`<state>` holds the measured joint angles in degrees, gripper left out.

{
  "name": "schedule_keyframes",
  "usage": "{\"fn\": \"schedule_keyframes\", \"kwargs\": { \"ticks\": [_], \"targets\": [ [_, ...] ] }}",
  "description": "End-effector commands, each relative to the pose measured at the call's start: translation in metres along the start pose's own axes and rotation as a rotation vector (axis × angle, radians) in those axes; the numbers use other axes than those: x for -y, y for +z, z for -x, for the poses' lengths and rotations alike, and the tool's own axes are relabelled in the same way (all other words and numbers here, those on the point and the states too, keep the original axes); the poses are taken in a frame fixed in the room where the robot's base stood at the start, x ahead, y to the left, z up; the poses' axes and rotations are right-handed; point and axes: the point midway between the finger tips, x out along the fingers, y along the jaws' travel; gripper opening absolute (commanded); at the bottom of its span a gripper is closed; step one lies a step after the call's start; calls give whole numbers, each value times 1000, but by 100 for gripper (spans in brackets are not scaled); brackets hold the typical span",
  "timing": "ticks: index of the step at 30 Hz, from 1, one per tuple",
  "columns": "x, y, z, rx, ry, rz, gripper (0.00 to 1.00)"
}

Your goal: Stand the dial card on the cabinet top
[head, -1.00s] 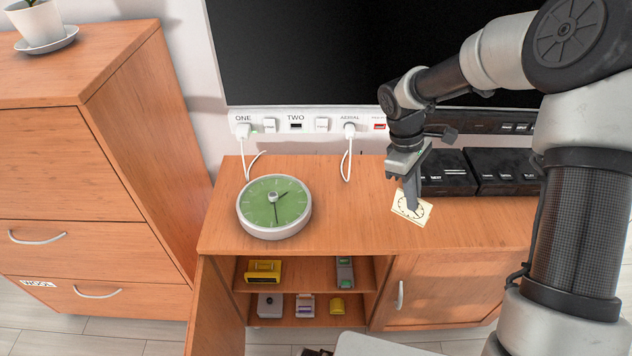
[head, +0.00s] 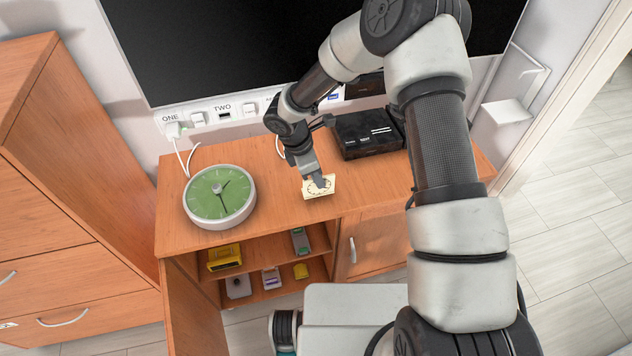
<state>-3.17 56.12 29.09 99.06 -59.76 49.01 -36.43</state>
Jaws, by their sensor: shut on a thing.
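The dial card (head: 313,190) is a small cream card with a dark clock-like dial drawn on it. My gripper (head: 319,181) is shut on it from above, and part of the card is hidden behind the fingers. The card is tilted and held at the cabinet top (head: 270,212), near its front edge; I cannot tell whether it touches the wood. The cabinet top is orange-brown wood.
A round green clock (head: 219,197) lies on the cabinet top left of the card. A black box (head: 367,135) stands behind to the right. The left cabinet door (head: 193,312) hangs open below, showing small items on shelves. Bare wood lies between clock and card.

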Motion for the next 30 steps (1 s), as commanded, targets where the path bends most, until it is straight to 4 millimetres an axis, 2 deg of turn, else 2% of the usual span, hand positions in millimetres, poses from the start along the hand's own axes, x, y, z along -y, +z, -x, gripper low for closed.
{"fn": "schedule_keyframes", "kwargs": {
  "ticks": [1,4,15,16,18,19,30],
  "targets": [
    [1,-3,-9,-1,-4,0,0],
    [1,-7,-20,-2,-2,0,0],
    [0,-8,-26,0,-1,-1,0],
    [0,-8,-24,0,-1,-1,10],
    [0,-8,-24,0,-1,-1,22],
    [0,-8,-24,-1,-1,-1,24],
    [0,-6,-18,-1,0,-2,24]
  ]
}}
